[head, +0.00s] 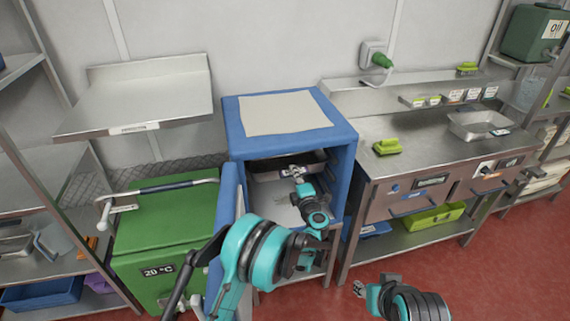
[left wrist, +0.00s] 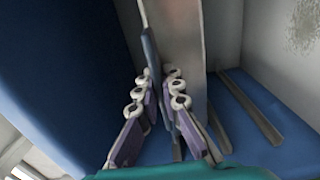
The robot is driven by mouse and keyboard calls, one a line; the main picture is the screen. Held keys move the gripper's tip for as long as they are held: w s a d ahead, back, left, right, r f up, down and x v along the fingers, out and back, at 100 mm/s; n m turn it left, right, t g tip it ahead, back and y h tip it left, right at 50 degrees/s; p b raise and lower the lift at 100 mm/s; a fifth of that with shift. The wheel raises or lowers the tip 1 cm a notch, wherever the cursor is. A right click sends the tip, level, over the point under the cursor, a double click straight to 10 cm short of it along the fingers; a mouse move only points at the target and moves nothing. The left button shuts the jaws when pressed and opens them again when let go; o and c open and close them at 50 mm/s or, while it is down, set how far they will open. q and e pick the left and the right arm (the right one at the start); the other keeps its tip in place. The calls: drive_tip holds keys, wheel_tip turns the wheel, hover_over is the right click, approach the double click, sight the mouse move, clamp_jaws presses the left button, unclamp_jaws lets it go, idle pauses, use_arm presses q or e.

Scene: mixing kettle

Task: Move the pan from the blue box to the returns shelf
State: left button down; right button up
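The pan (head: 262,175) is a grey metal tray inside the upper part of the open blue box (head: 232,125). My left gripper (head: 297,173) reaches through the box's open front to the pan's near edge. In the left wrist view, the left fingers (left wrist: 156,88) stand close together on both sides of the pan's thin rim (left wrist: 150,50) and appear shut on it. The pan's wall (left wrist: 188,35) runs away beyond them. The returns shelf, a steel wall shelf (head: 150,95) with a small front label, is at upper left and empty. My right gripper (head: 358,288) is low in front, away from everything; its opening is unclear.
The box's blue door (head: 226,190) stands open on the left, close to my left arm. A green container (head: 160,235) with a handle stands below the shelf. A steel counter (head: 365,165) with a green brush (head: 387,147) and another pan (head: 478,125) is on the right.

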use_arm(q)
drive_tip(key=shift+s+d+r, duration=0.15)
drive_tip(key=shift+s+r, duration=0.1)
drive_tip(key=shift+s, duration=0.1)
drive_tip(key=shift+s+d, duration=0.15)
drive_tip(key=shift+s, duration=0.2)
drive_tip(key=b+v, duration=0.1)
drive_tip(key=v, duration=2.3)
drive_tip(key=shift+s+b, duration=0.35)
drive_tip(key=shift+r, duration=0.1)
